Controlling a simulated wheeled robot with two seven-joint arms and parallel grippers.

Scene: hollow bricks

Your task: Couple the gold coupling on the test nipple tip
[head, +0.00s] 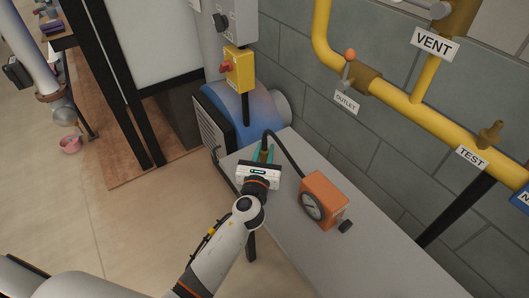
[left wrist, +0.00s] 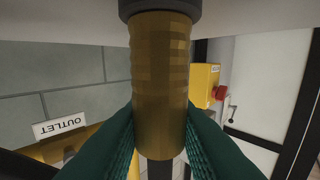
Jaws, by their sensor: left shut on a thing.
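A dark collar sits at the top end of the coupling there. The test nipple (head: 490,134) is a brass piece standing up from the yellow pipe at the far right, beside the TEST label (head: 472,157). The gripper is well to the left of it, apart. My right gripper is not in view.
An orange gauge box (head: 324,200) stands on the bench (head: 350,255), with a black hose (head: 287,152) running towards my gripper. Behind are a blue machine housing (head: 232,108), a yellow switch box (head: 239,69) and the yellow pipe with its OUTLET valve (head: 349,62).

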